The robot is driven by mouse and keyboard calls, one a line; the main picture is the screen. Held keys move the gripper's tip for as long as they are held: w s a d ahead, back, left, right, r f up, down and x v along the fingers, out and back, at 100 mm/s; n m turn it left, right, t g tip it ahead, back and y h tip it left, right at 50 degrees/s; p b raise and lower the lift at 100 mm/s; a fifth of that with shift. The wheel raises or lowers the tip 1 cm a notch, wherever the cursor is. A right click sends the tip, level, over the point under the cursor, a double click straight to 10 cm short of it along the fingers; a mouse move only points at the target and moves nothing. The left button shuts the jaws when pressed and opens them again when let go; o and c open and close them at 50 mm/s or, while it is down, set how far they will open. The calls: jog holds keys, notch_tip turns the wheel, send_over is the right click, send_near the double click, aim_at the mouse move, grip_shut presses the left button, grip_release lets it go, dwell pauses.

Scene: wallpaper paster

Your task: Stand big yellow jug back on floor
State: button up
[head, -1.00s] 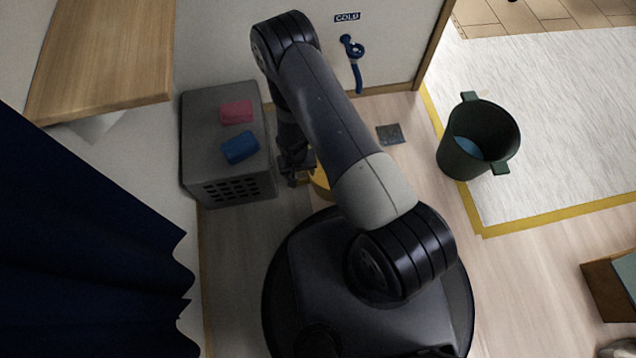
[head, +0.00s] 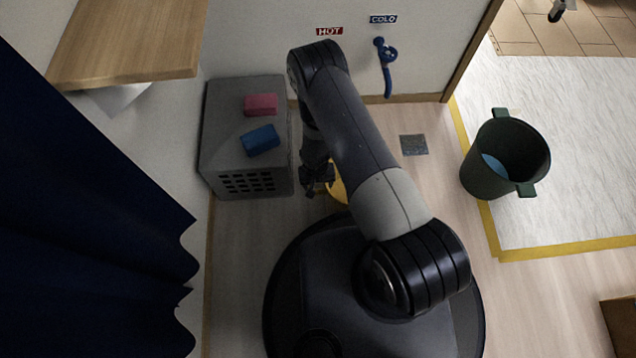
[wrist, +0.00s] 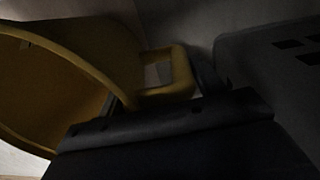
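The big yellow jug (head: 338,189) is on the floor area just in front of my base, mostly hidden behind my arm. In the wrist view the jug (wrist: 75,60) is close on the left, its wide round rim facing the camera side. Its loop handle (wrist: 180,75) points right, toward the middle of the picture. My gripper (head: 318,180) is low, just left of the jug. In the wrist view my dark fingers (wrist: 160,90) lie on both sides of the handle, very near it. The dark picture does not show whether they press on it.
A grey crate (head: 213,150) with a pink block (head: 261,104) and a blue block (head: 261,140) on top stands left of the gripper. A wall with a blue tap (head: 386,60) is behind. A green bin (head: 480,180) stands right. Bare floor with a drain (head: 414,145) lies between.

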jog(key=o, duration=0.4)
jog(key=shift+r, duration=0.1)
jog(key=r+p, duration=0.1)
jog(key=r, duration=0.3)
jog(key=r+p, duration=0.2)
jog(key=r, duration=0.2)
jog(key=r+p, duration=0.1)
jog(key=r, duration=0.3)
jog(key=shift+a, duration=0.25)
jog(key=f+b, duration=0.1)
jog(key=f, duration=0.3)
jog(key=f+b, duration=0.2)
jog(key=f, duration=0.2)
jog(key=f+b, duration=0.1)
jog(key=f, duration=0.3)
jog(key=shift+d+f, duration=0.25)
jog(key=shift+f, duration=0.1)
jog(key=shift+r+p, duration=0.8)
jog(key=shift+r, duration=1.45)
